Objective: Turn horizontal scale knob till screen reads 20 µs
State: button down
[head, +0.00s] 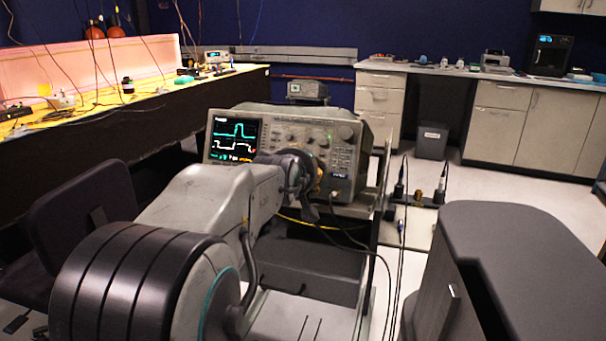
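An oscilloscope (350,152) with a grey front panel stands on a cart ahead of me. Its lit screen (233,139) shows a green trace and a white trace; the readout text is too small to read. I cannot tell which knob is the horizontal scale. My arm reaches forward to the panel's lower middle, with my gripper (316,180) in front of it, hiding part of the controls. I cannot make out its fingers or any contact with a knob.
A black chair (80,215) stands at the left, by a long bench (120,123) with a yellow top. Cables hang beside the cart's right side. A dark grey cabinet (530,250) is at the lower right. Pale floor (500,185) is open toward the back counter (540,83).

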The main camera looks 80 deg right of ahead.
jog(key=shift+f, duration=0.2)
jog(key=c, duration=1.1)
grip_release()
jog(key=shift+r, duration=0.1)
jog(key=shift+a, duration=0.1)
jog(key=v, duration=1.1)
jog(key=shift+a+r, duration=0.15)
jog(key=shift+a, duration=0.15)
